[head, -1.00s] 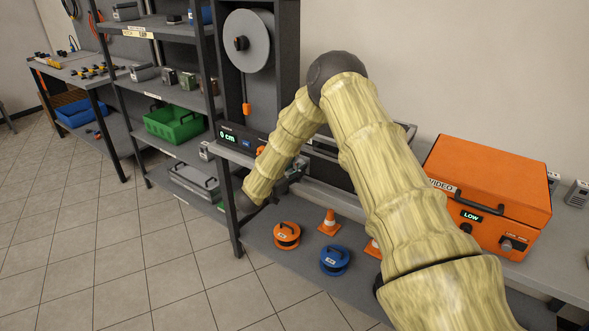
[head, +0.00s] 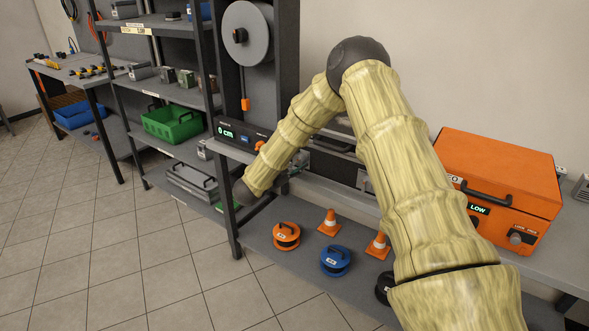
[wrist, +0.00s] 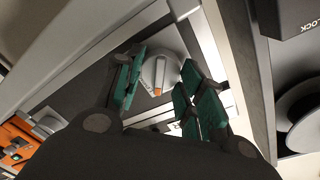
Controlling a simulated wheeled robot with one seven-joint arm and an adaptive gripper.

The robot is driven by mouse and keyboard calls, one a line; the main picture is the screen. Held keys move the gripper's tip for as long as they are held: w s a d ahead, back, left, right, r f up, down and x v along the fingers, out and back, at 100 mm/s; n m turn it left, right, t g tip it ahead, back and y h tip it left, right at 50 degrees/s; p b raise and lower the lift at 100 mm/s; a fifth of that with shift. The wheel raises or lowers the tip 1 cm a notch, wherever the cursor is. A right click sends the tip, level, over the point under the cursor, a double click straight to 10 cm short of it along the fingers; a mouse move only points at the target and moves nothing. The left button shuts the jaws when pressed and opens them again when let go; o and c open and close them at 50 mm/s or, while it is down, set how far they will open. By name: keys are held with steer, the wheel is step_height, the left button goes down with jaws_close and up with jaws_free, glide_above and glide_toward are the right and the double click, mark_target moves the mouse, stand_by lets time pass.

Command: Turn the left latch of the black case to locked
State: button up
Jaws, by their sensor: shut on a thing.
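The black case (head: 333,143) stands on the bench, mostly hidden behind my arm in the head view. In the wrist view its dark face (wrist: 85,90) shows inside a silver frame. A round grey latch knob (wrist: 160,72) with an orange mark sits on that face. My gripper (wrist: 165,88) has its teal-padded fingers on either side of the knob, shut on it. In the head view my gripper (head: 295,165) is small and partly hidden by the arm. The latch's locked position cannot be read clearly.
An orange case (head: 500,180) with a LOW display stands right on the bench. A reel panel (head: 248,38) with a cm readout stands left. Orange and blue reels (head: 335,261) and cones (head: 329,222) lie on the lower shelf. Floor (head: 130,260) is clear at left.

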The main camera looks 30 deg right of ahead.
steer(key=m+b, duration=0.6)
steer(key=shift+s+f+m+t, duration=0.15)
steer(key=shift+f+m+t, duration=0.15)
steer(key=shift+f+m, duration=0.1)
steer(key=m+b, duration=0.3)
steer(key=shift+r+y+b, duration=0.1)
steer(key=shift+y+b, duration=0.2)
steer(key=shift+b, duration=0.05)
steer(key=o, duration=1)
steer(key=shift+d+r, duration=0.1)
steer(key=shift+m, duration=0.3)
steer(key=shift+r+t, duration=0.1)
steer(key=shift+t, duration=0.2)
steer(key=v, duration=1.2)
